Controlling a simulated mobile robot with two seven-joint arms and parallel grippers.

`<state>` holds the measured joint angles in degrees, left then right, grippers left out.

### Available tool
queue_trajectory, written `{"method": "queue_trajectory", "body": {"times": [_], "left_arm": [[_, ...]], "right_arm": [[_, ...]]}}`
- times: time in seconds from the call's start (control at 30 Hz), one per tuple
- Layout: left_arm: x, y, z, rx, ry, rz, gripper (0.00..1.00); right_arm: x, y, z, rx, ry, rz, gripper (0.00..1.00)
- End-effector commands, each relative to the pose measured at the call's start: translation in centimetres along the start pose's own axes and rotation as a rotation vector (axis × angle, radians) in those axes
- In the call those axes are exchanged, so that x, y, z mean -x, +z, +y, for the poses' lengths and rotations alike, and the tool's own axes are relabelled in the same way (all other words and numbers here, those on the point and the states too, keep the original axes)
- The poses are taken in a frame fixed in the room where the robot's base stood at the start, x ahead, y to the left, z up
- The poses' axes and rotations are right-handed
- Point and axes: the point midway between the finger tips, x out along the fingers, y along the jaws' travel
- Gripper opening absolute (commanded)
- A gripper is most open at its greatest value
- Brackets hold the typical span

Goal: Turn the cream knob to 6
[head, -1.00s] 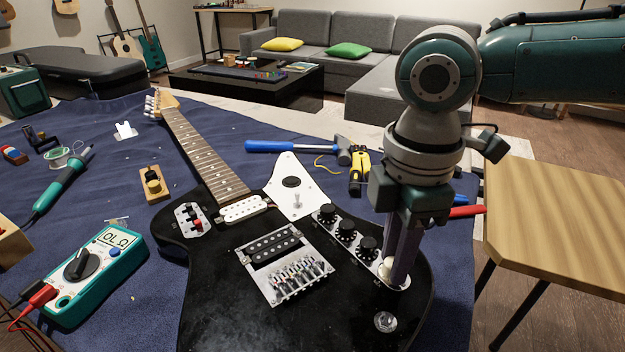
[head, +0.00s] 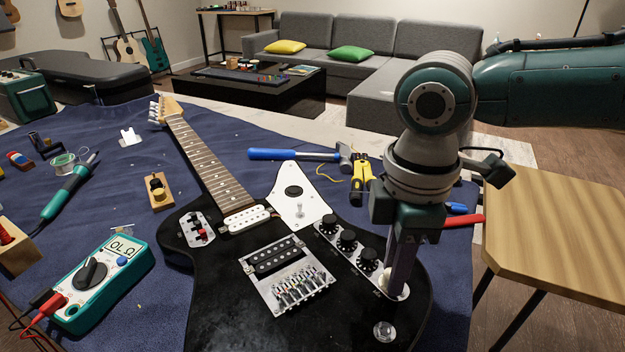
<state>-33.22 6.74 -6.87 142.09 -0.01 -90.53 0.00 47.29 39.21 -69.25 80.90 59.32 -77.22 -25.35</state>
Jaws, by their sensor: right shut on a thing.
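The black electric guitar (head: 215,305) lies on a dark blue cloth in the head view. Its metal control plate (head: 335,243) carries a row of black knobs (head: 348,239). My right gripper (head: 396,288) points straight down at the near end of this row. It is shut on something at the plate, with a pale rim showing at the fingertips. That is where the cream knob would sit, but the fingers hide most of it and its pointer and number cannot be read. My left gripper is not in view.
A teal multimeter (head: 98,285) with red and black leads lies at the left. A hammer (head: 295,154) and yellow-handled pliers (head: 362,180) lie beyond the guitar. A wooden stool (head: 560,235) stands at the right. A soldering iron (head: 66,192) lies at the far left.

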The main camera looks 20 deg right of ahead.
Motion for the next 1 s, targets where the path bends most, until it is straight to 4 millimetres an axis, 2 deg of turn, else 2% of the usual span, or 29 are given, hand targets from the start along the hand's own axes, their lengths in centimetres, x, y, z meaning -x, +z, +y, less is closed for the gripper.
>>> {"method": "queue_trajectory", "body": {"times": [0.57,1.0], "left_arm": [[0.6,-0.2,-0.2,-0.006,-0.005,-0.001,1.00],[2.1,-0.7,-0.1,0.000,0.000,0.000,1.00]], "right_arm": [[0.1,-0.1,-0.1,-0.055,-0.002,0.001,0.10],[0.2,-0.1,-0.1,-0.203,-0.003,0.001,0.10]]}}
